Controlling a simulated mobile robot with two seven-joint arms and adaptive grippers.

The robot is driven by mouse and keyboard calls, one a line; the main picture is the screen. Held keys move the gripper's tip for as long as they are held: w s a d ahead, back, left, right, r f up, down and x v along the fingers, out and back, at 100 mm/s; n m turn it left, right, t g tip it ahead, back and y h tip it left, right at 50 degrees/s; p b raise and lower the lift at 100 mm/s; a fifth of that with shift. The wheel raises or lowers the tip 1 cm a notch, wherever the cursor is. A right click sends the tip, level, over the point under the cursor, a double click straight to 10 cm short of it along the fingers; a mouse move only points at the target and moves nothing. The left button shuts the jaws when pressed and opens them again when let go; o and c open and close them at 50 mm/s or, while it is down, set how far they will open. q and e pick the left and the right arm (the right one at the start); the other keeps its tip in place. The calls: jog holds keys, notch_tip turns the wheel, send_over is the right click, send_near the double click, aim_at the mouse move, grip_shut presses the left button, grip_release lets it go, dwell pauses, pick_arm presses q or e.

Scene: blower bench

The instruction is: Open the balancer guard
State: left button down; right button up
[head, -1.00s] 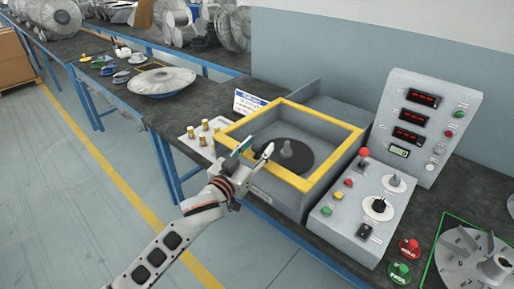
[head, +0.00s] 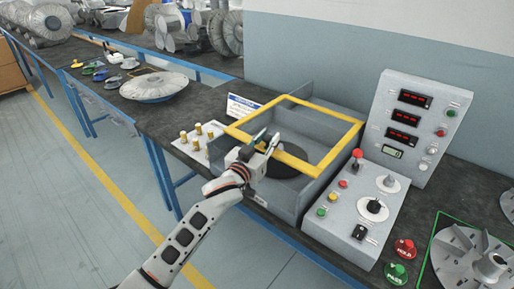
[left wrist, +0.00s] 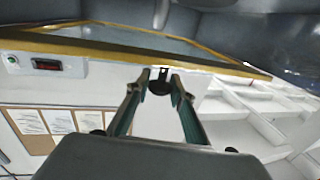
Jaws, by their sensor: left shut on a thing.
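The balancer guard (head: 300,162) is a yellow-framed lid on the grey balancer box (head: 268,192). Its front edge is raised off the box, so it stands partly open, tilted up from the back. Under it, the dark round plate (head: 262,168) shows in part, crossed by the front bar. My left gripper (head: 265,144) is at the middle of the front bar. In the left wrist view, its fingers (left wrist: 160,82) are closed on a small black handle (left wrist: 160,88) below the yellow edge of the guard. My right gripper is not in view.
A control console (head: 350,212) with knobs and buttons stands right of the box, with a display panel (head: 415,125) behind. A white tray with brass pieces (head: 198,140) and a sign (head: 242,106) are at the left. A bladed wheel (head: 470,262) lies at the right.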

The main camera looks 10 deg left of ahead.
pick_arm(q)
jog(key=shift+x, duration=0.8)
jog(key=shift+s+d, duration=0.1)
jog(key=shift+d, duration=0.05)
jog(key=c, duration=1.7)
grip_release()
jog(key=shift+s, duration=0.1)
jog(key=v, duration=1.2)
